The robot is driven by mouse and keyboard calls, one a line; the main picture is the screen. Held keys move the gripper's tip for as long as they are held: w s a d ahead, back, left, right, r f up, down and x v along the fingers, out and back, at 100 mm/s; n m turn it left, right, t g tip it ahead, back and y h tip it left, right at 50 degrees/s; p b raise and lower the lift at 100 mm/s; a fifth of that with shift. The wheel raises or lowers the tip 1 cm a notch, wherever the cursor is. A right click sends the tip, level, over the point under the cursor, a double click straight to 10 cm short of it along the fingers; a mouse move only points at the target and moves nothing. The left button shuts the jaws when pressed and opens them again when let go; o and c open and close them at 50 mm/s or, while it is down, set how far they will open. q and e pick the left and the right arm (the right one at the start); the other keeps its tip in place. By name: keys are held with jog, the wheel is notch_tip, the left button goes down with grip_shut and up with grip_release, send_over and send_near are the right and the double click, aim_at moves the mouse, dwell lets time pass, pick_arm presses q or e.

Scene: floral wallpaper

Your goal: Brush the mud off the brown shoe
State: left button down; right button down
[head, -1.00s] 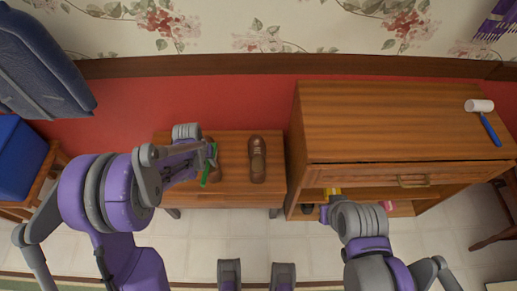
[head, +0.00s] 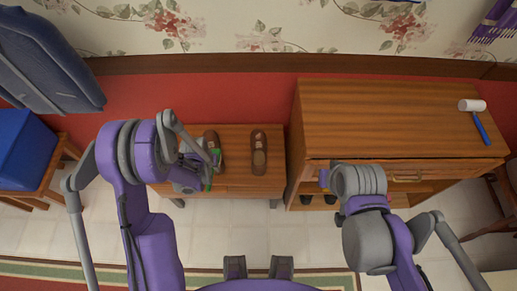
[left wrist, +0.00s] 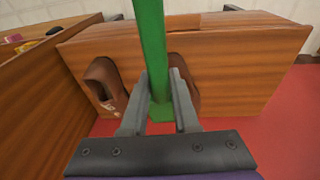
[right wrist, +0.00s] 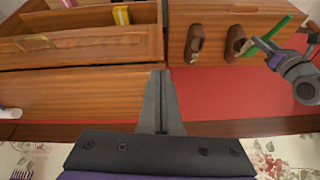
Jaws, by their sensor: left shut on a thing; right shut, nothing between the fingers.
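Two brown shoes stand side by side on a low wooden bench (head: 240,183). The right shoe (head: 259,152) is in plain view; the left shoe (head: 212,141) is partly covered by my left arm. Both show in the right wrist view, one shoe (right wrist: 194,42) beside the other shoe (right wrist: 236,42). I cannot make out mud. My left gripper (left wrist: 160,92) is shut on a green brush (left wrist: 152,45), seen as a long green handle, close to the left shoe's near end; contact is unclear. My right gripper (right wrist: 160,75) is shut and empty; the arm hides it in the head view.
A wooden cabinet (head: 395,115) with a drawer and open shelf stands right of the bench. A white-headed mallet (head: 474,112) with a blue handle lies on it. A blue box (head: 25,150) is at left on a wooden stand. The floor in front of the bench is clear.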

pick_arm(q)
jog(key=shift+s+f+b, duration=0.15)
jog(key=shift+f+b, duration=0.15)
jog(key=shift+f, duration=0.15)
pick_arm(e)
jog(key=w+a+m+g, duration=0.1)
jog(key=w+m, duration=0.2)
jog(key=w, duration=0.3)
jog(key=w+a+m, duration=0.2)
jog(key=w+m, duration=0.1)
jog(key=w, duration=0.3)
pick_arm(q)
jog(key=shift+s+f, duration=0.1)
jog(key=shift+f, duration=0.2)
pick_arm(e)
jog(key=m+g+b, duration=0.2)
jog(key=m+g, duration=0.2)
jog(key=m, duration=1.3)
send_over(265, 147)
notch_tip(265, 147, down, 29)
pick_arm(q)
jog(key=shift+s+f+b, duration=0.2)
jog(key=shift+s+f, duration=0.05)
jog(key=shift+f, duration=0.5)
jog(key=shift+s+f+b, duration=0.15)
jog(key=shift+s+f, duration=0.1)
jog(key=shift+f, duration=0.45)
pick_arm(e)
jog(key=shift+f, duration=2.2)
